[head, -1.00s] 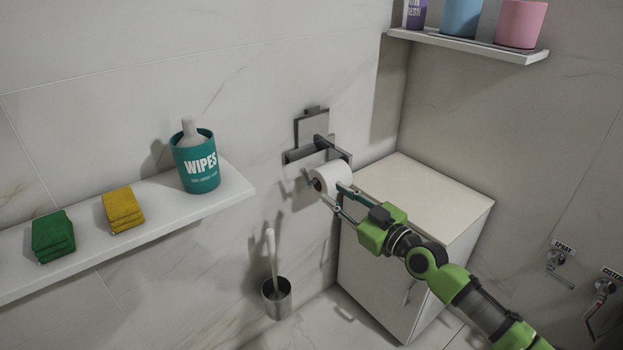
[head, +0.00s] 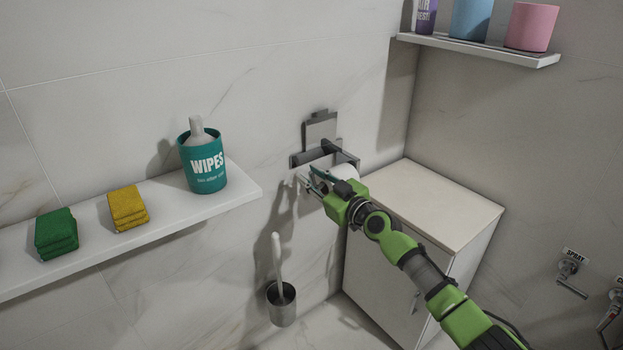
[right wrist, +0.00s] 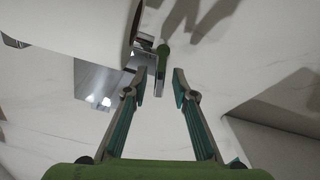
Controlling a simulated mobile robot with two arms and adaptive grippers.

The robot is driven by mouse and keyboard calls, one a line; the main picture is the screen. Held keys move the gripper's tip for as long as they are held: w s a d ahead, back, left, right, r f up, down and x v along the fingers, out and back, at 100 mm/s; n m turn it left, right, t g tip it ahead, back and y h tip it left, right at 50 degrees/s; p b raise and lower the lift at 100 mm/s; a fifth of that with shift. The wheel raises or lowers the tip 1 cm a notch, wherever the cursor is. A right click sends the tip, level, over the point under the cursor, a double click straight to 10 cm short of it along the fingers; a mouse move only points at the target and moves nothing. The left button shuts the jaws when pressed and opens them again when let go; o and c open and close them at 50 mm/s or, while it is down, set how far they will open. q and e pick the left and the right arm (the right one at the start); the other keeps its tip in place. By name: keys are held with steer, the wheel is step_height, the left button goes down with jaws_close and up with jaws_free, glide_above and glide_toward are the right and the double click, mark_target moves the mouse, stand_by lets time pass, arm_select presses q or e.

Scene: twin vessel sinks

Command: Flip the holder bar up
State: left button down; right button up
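The wall-mounted paper holder has a grey metal plate (head: 320,131) and a dark bar (head: 318,154) across its front. A white paper roll (head: 343,171) hangs below, partly hidden behind my right gripper (head: 311,181). In the right wrist view the roll (right wrist: 75,25) fills the upper left. A slim metal bar end (right wrist: 160,82) with a green tip (right wrist: 163,51) shows near the gap between the fingertips of my right gripper (right wrist: 160,77). The fingers are open and I see no clear contact. My left gripper is not in view.
A white cabinet (head: 430,198) stands right of the holder, under my right arm. A toilet brush (head: 281,300) stands below. An upper shelf (head: 480,48) is at right.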

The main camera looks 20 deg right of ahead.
jaws_close()
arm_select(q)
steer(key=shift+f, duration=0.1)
arm_select(e)
steer(key=shift+d, duration=0.1)
steer(key=shift+w+d+f+m+b, duration=0.1)
steer(key=shift+d+m+b, duration=0.1)
steer(key=shift+m+b, duration=0.45)
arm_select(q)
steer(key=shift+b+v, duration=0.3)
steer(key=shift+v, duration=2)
arm_select(e)
steer(key=shift+w+d+m, duration=0.15)
steer(key=shift+d+m, duration=0.15)
steer(key=shift+m, duration=0.65)
jaws_free()
